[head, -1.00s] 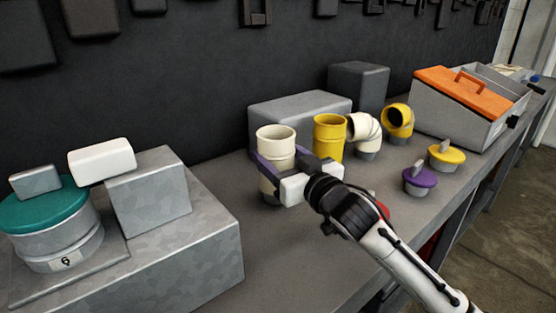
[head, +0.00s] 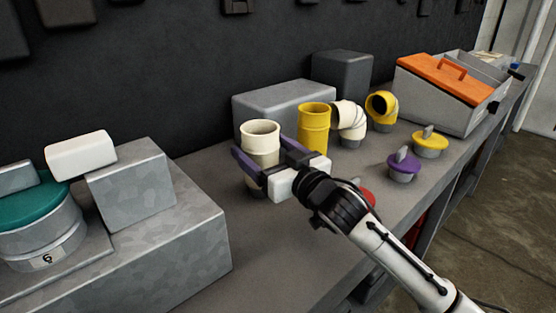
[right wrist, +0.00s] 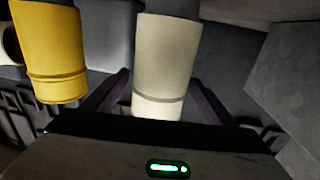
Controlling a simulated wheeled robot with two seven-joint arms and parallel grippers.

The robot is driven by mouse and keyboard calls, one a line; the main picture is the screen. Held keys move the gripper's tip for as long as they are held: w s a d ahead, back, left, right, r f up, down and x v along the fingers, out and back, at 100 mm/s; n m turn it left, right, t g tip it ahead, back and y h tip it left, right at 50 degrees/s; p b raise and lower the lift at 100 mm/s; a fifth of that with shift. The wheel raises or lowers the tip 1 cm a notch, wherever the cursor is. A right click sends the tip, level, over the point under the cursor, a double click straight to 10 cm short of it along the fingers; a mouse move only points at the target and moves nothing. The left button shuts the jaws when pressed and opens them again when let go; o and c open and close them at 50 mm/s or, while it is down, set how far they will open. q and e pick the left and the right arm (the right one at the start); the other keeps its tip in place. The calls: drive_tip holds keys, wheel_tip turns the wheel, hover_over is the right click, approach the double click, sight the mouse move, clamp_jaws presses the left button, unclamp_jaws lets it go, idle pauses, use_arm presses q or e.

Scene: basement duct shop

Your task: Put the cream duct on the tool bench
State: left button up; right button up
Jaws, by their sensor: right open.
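The cream duct (head: 260,150) is a straight, open-topped tube standing upright on the grey bench (head: 330,215). A darker grey part shows at its foot. My right gripper (head: 262,148) is open, with its purple fingers on either side of the duct and gaps between. In the right wrist view the duct (right wrist: 165,65) stands between the spread fingers (right wrist: 160,95), apart from both. The gripper's palm is on the near right side of the duct. My left gripper is out of view.
A yellow duct (head: 314,128) stands close to the right of the cream one, with a cream elbow (head: 349,118) and yellow elbow (head: 381,107) beyond. Purple (head: 403,166) and yellow (head: 430,142) caps sit nearer the edge. Grey blocks (head: 283,108) stand behind; a metal block (head: 133,186) is left.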

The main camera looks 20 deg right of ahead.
drive_tip(key=v, duration=1.1)
